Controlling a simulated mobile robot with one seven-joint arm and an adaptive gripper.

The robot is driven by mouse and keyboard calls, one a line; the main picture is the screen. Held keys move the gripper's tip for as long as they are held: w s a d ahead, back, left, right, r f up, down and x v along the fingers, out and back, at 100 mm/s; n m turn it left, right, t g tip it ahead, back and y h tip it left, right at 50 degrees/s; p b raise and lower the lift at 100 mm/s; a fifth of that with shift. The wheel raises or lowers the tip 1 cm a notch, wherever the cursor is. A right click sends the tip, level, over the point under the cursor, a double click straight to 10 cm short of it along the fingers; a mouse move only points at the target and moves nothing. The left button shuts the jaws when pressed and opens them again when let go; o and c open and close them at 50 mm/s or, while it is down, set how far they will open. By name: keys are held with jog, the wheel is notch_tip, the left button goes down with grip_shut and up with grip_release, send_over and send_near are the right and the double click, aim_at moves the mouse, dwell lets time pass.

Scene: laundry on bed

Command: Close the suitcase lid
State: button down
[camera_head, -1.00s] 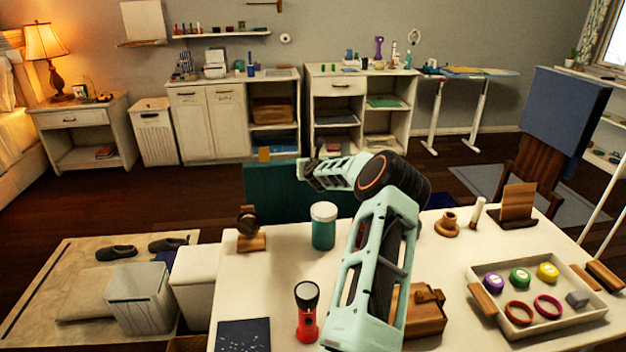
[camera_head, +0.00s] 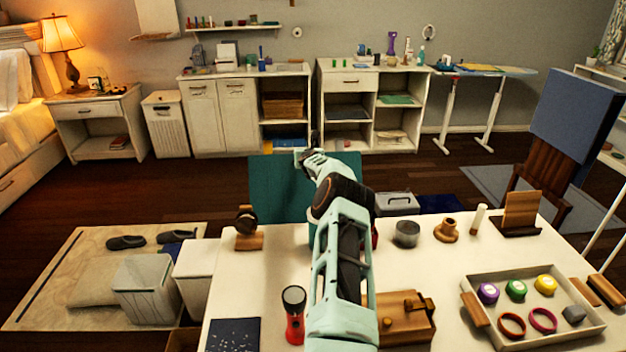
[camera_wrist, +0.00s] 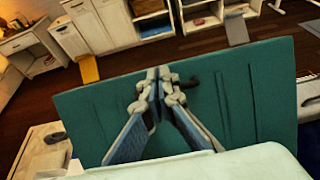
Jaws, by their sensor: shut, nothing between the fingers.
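The suitcase lid is a teal panel (camera_head: 278,185) standing upright beyond the far edge of the white table. In the wrist view the lid (camera_wrist: 105,115) fills the middle, with ridges and a dark handle-like piece at its upper middle. My gripper (camera_head: 313,143) is at the lid's top edge in the head view. In the wrist view my gripper (camera_wrist: 160,76) is shut and empty, its fingertips in front of the lid's upper part. I cannot tell whether they touch it. The suitcase's base is hidden behind the table and my arm.
A grey case (camera_head: 397,203) is beyond the table. Dark floor is open beyond the lid.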

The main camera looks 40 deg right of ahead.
dwell(0.7)
jog(key=v, duration=1.2)
jog(key=shift+w, duration=0.1)
dwell(0.4)
